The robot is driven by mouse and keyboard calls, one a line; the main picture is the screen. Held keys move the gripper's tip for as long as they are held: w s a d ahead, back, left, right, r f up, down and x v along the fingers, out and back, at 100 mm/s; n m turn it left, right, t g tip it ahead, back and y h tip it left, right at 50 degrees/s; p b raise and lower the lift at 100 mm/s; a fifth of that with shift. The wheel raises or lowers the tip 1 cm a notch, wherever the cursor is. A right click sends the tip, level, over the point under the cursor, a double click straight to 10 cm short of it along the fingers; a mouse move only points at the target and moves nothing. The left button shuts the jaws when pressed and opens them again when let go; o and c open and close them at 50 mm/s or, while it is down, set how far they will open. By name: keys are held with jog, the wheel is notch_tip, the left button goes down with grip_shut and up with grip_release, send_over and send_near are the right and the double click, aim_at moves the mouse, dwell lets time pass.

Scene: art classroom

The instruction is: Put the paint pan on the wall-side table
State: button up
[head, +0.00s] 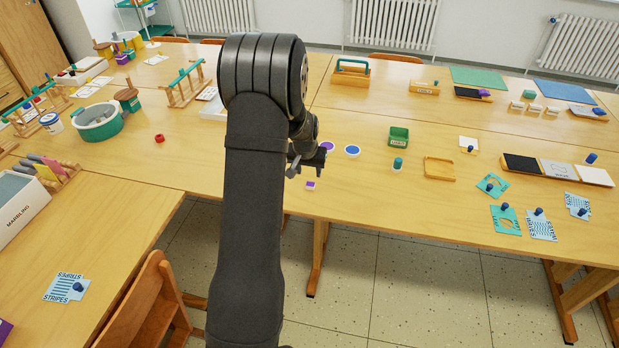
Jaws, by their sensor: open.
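A small block with a purple top (310,185), which looks like a paint pan, lies near the front edge of the nearer table (370,195). My gripper (307,165) is open and empty just behind and above it in the picture; they look apart. A purple disc (327,146) and a blue disc (352,150) with pale rims lie right beside my gripper, the purple one partly hidden. I cannot tell for certain which is the paint pan. The wall-side table (390,84) runs along the back, below the radiators, behind a seam with the nearer table.
A green box (399,136), a teal jar (398,163) and a wooden tray (440,168) stand right of my gripper. A toolbox with a teal handle (351,73) and a small wooden box (424,88) stand on the wall-side table, with bare wood between them.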

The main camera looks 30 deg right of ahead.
aim_at(310, 184)
jog(key=shift+v, duration=2.2)
jog(key=x, duration=1.2)
jog(key=shift+a+f, duration=0.1)
jog(key=shift+f, duration=0.05)
jog(key=shift+r, duration=1.5)
